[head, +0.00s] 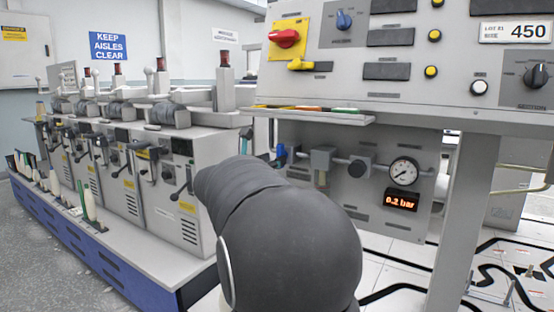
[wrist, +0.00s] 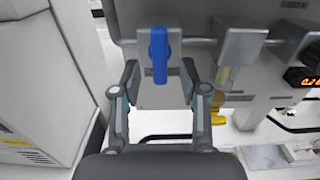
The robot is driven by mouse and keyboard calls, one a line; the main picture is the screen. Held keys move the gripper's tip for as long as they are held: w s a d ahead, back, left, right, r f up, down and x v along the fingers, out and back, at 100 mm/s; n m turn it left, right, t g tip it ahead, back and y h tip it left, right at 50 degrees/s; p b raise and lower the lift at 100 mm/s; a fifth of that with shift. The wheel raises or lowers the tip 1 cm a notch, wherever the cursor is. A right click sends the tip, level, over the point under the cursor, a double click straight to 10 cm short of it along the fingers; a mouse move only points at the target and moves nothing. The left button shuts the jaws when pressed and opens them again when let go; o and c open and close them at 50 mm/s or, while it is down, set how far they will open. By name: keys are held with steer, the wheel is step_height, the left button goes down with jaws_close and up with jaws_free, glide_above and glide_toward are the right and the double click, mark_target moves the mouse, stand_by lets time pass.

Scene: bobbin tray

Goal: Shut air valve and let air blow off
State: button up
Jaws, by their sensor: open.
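The blue valve handle (wrist: 158,52) points straight down on its grey block in the wrist view. It also shows small in the head view (head: 281,153), at the left end of the pipe under the panel. My gripper (wrist: 159,74) is open, with one finger on each side of the handle's lower part and a gap visible on both sides. My dark arm hides most of the gripper in the head view. The round pressure gauge (head: 403,172) has a white face, and the red-lit display (head: 401,200) below it reads about 0.2 bar.
A regulator block with a clear bowl (wrist: 222,75) stands close right of my gripper. A shelf (head: 315,116) juts out above the pipe. A row of winding machines (head: 130,165) stands left.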

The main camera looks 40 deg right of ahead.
steer(key=v, duration=0.9)
stand_by(0.3)
steer(key=s+a+f+m+g+y, duration=0.1)
steer(key=s+a+f+m+y, duration=0.35)
steer(key=f+m, duration=0.35)
steer(key=s+a+f+m+g+y, duration=0.25)
steer(key=s+f+m+y, duration=0.2)
steer(key=f, duration=0.55)
steer(key=s+a+f+m+t+y, duration=0.2)
steer(key=s+a+m+y, duration=0.2)
steer(key=s+a, duration=0.3)
steer(key=s+a+f+m+t+y, duration=0.2)
steer(key=s+a+m+y, duration=0.2)
steer(key=a, duration=0.9)
steer(key=s+m, duration=0.1)
steer(key=s, duration=0.2)
steer(key=shift+a, duration=0.4)
